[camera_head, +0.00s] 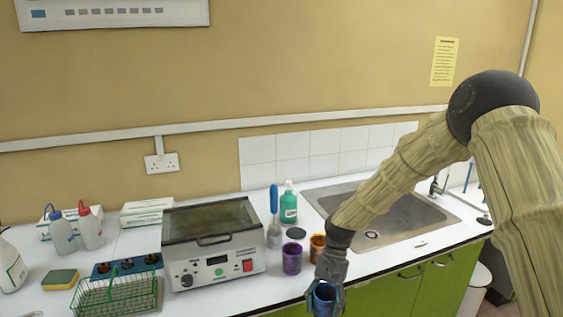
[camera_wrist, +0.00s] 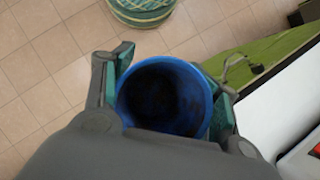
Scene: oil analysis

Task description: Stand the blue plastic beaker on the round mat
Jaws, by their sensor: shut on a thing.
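The blue plastic beaker (camera_head: 324,299) is held in my gripper (camera_head: 329,283) at the front edge of the counter. In the wrist view the fingers (camera_wrist: 168,95) grip the beaker (camera_wrist: 207,88) from both sides, and its open mouth faces the camera. The inside is dark. Tiled floor shows around it in that view, so it hangs beyond the counter edge. A small dark disc, which looks like the round mat (camera_head: 296,233), lies flat on the counter behind the purple beaker, farther back and left of my gripper. Nothing is seen standing on it.
A purple beaker (camera_head: 292,259) and an orange beaker (camera_head: 318,247) stand close to the mat. A green bottle (camera_head: 288,208) and a blue-handled brush (camera_head: 274,203) are behind. The heating bath (camera_head: 214,243) is left, the sink (camera_head: 385,215) right.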

